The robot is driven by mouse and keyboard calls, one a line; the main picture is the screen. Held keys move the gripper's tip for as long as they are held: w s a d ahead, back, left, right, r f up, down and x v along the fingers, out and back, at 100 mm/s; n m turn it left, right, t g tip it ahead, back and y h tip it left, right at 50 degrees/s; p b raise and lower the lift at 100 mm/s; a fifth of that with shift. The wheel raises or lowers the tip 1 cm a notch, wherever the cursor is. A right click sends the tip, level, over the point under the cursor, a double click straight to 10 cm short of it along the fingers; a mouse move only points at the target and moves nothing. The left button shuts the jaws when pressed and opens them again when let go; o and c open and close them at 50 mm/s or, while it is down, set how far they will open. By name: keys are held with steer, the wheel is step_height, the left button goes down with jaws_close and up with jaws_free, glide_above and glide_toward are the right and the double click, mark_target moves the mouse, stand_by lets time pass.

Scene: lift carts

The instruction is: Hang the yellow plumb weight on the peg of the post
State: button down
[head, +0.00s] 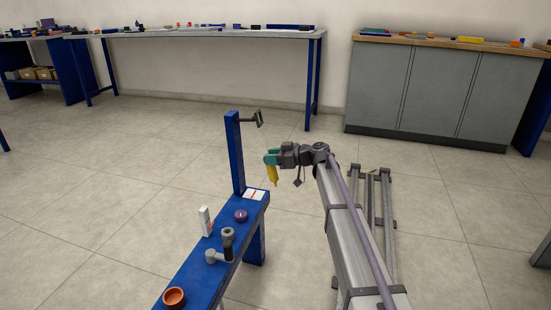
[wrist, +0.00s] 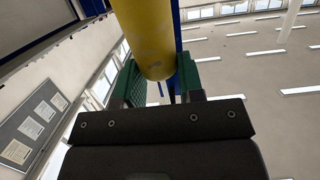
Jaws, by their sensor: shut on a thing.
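The yellow plumb weight (head: 272,174) hangs down from my gripper (head: 271,157) in the head view. In the wrist view the yellow weight (wrist: 148,40) is a thick cylinder between the green fingers of my gripper (wrist: 156,82). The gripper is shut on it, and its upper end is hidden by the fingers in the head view. The blue post (head: 236,155) stands upright at the far end of a blue bench, left of my gripper. A dark peg piece (head: 252,119) sticks out to the right from near the post's top, above and left of the gripper. The weight is apart from the peg.
The blue bench (head: 190,272) carries a white box (head: 205,221), a purple round item (head: 241,216), a grey-black fitting (head: 227,243) and an orange-brown bowl (head: 174,297). A workbench (head: 215,34) and a grey cabinet (head: 420,88) stand by the wall. The floor between is clear.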

steer(key=x, duration=0.3)
steer(key=shift+w+a+r, duration=0.1)
steer(key=shift+a+r, duration=0.2)
steer(key=shift+r, duration=0.05)
stand_by(0.5)
steer(key=shift+f+b, duration=0.9)
steer(key=shift+f, duration=0.05)
